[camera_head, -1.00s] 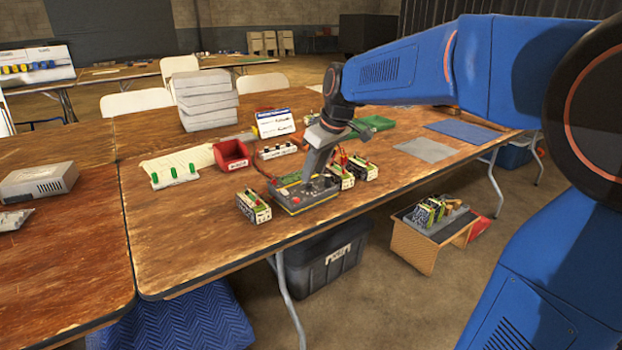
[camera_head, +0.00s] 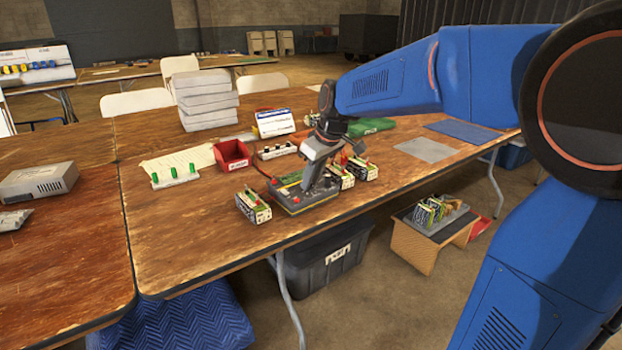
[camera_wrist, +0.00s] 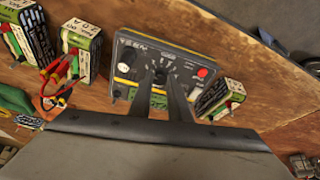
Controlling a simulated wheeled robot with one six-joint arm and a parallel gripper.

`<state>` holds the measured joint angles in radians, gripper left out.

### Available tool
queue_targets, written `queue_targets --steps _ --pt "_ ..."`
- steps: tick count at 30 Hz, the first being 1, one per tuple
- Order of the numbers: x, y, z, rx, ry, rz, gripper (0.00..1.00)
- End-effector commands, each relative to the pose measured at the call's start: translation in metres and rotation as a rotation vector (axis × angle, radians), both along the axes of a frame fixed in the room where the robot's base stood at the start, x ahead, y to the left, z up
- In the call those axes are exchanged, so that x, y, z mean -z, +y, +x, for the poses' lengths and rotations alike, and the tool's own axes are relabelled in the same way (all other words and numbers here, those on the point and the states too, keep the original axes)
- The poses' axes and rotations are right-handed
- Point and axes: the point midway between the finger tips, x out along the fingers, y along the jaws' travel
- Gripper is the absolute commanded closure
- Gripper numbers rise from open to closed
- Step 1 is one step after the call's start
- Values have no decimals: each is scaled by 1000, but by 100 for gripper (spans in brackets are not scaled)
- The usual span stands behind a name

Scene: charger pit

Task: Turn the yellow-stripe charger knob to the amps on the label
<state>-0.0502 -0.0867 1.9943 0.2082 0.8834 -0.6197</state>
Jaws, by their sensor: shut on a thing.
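The grey charger (camera_head: 300,204) with a yellow stripe lies on the wooden table near its front edge. In the wrist view its panel (camera_wrist: 192,58) shows a red button (camera_wrist: 202,72) and a dark dial. My gripper (camera_head: 307,188) reaches down onto this panel. In the wrist view my gripper (camera_wrist: 160,84) is shut on the small dark knob (camera_wrist: 160,73) at the panel's middle. The fingers partly hide the knob, and its pointer and scale are too small to read. A battery pack beside the charger bears a label (camera_wrist: 88,27) that seems to read 2.0 A.
Battery packs stand close by the charger: one at left (camera_head: 253,206), others at right (camera_head: 365,169). Red leads run between them. A red bin (camera_head: 232,154) and a white sign (camera_head: 275,122) stand behind. The table's left front is clear.

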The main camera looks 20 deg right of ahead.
Motion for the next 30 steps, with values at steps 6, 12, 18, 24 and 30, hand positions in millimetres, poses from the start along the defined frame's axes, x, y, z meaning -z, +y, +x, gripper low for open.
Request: queue_targets --steps 6,12,18,24,30 --pt "0 0 0 38 1 6 100" --pt "0 1 0 147 10 25 100" --pt "0 2 -1 316 20 54 100" --pt "0 3 -1 503 33 86 100" --pt "0 3 -1 682 46 117 100"
